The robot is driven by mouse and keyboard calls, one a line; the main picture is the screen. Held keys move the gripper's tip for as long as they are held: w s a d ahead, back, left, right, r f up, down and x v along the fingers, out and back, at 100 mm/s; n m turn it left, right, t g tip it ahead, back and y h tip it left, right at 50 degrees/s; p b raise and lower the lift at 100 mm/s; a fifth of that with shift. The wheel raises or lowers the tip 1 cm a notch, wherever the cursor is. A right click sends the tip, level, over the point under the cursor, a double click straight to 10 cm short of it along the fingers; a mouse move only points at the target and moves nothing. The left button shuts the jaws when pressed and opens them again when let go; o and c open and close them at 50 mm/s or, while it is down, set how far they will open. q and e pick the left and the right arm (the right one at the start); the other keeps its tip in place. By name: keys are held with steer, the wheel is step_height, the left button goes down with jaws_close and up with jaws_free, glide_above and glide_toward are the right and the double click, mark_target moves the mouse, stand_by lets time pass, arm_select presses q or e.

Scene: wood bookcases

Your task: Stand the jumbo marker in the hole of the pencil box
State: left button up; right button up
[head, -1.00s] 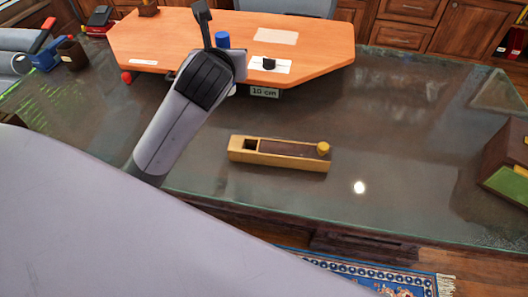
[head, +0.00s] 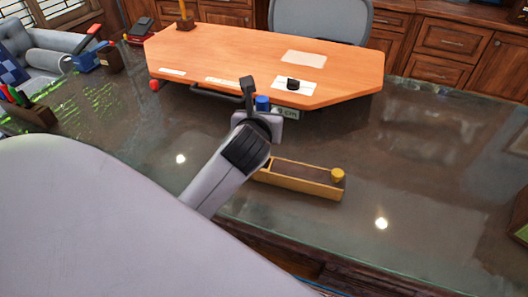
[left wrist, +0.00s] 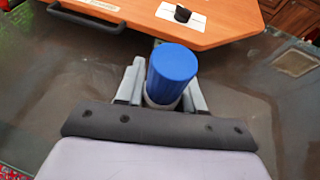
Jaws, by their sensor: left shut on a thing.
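The jumbo marker shows as a blue cap (left wrist: 172,72) with a pale part below it, between the fingers of my left gripper (left wrist: 160,97) in the left wrist view. In the head view its blue top (head: 262,102) sticks up at my left gripper (head: 263,117), which is shut on it. The marker's lower end is hidden. The pencil box (head: 305,183), long and yellow wood with a dark top and a yellow knob (head: 337,174), lies on the glass desk. My gripper and wrist are in front of its left end, and its hole is hidden.
An orange wooden board (head: 240,55) with a black knob (head: 292,84) and a dark handle stands behind on the glass desk (head: 420,150). A pen holder (head: 25,115) is at far left. The glass right of the box is clear.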

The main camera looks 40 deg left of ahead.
arm_select(q)
step_height(320, 180, down, 9)
steer(key=shift+f+b, duration=0.15)
steer(key=shift+b, duration=0.85)
steer(key=shift+f, duration=0.3)
steer(key=shift+f, duration=0.15)
steer(key=o, duration=1)
steer(key=shift+s+d+r, duration=0.1)
steer(key=shift+s+r, duration=0.05)
steer(key=shift+r, duration=0.1)
steer(key=p+v, duration=0.1)
steer(key=v, duration=1)
steer(key=shift+s+d, duration=0.15)
steer(key=shift+s, duration=0.15)
